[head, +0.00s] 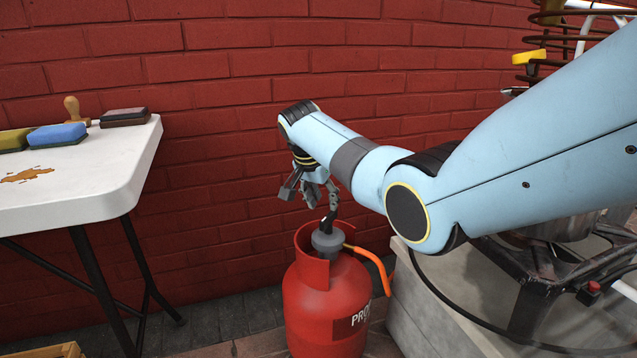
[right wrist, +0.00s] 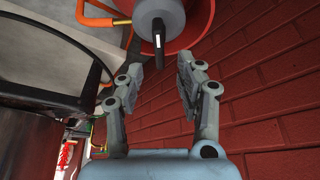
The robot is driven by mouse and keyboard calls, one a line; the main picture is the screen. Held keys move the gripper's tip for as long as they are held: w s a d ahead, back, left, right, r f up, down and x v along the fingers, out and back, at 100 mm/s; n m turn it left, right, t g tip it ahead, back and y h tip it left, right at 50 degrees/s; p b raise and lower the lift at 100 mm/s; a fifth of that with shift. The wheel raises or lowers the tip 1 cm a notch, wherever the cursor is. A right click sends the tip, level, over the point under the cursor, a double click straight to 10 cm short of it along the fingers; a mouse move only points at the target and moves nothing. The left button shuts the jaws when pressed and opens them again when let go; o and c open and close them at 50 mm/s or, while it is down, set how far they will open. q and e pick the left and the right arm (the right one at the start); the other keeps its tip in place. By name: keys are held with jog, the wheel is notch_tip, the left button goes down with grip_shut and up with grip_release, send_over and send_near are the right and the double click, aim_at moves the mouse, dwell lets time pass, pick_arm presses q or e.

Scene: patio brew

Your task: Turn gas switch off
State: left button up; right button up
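The red gas bottle (head: 325,305) stands on the floor below my right arm. A grey regulator (head: 327,240) sits on its top inside the red collar, and a dark switch lever (head: 330,222) sticks up from it. My right gripper (head: 312,194) is just above the lever, pointing down. In the right wrist view the two fingers of my right gripper (right wrist: 160,72) are spread with a gap between them and nothing held. The switch lever (right wrist: 159,34) shows beyond the fingertips, apart from them, on the regulator (right wrist: 158,12). My left gripper is not in view.
An orange hose (head: 373,265) runs from the regulator to the right. A grey block (head: 440,290) and a black burner stand (head: 535,275) are at the right. A white table (head: 85,185) with sponges and a brown spill is at the left. A red brick wall (head: 220,130) is behind.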

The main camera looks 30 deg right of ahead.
jog(key=v, duration=0.6)
dwell(0.3)
